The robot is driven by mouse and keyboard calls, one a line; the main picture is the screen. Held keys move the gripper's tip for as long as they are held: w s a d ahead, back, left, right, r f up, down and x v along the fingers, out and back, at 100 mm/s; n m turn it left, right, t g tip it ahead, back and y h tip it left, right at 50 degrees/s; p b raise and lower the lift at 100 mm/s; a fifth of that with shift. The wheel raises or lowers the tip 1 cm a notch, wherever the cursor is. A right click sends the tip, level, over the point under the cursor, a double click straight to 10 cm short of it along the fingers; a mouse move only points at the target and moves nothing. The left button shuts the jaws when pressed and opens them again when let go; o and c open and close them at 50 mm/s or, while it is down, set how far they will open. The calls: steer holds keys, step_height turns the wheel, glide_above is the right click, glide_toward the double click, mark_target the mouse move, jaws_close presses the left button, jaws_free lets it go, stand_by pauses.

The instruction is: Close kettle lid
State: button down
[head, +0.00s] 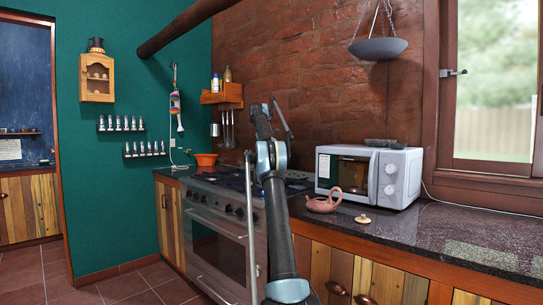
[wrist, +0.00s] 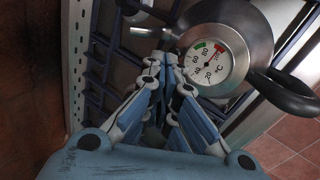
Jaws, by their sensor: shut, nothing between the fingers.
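In the wrist view, a shiny metal kettle (wrist: 257,28) with a round temperature dial (wrist: 215,56) sits over the stove grates. A dark curved handle (wrist: 285,92) shows at its right. Its full outline runs out of the frame, and I cannot tell how its lid stands. My gripper (wrist: 170,58) is shut and empty, its fingertips just left of the dial; I cannot tell whether they touch the kettle. In the head view, my arm covers part of the stove and I cannot make out this kettle. A clay teapot (head: 323,204) stands on the counter, with a small round lid (head: 362,219) lying beside it.
The stove (head: 220,232) has dark grates (wrist: 98,62) under my gripper. A white microwave (head: 400,168) stands on the dark counter (head: 435,232), right of my arm. The counter's right end is clear.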

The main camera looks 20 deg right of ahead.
steer(key=shift+w+d+f, duration=0.2)
steer(key=shift+d+f, duration=0.15)
steer(key=shift+f, duration=0.1)
steer(key=shift+w+d+f, duration=0.25)
steer(key=shift+f, duration=0.25)
steer(key=shift+r, duration=0.1)
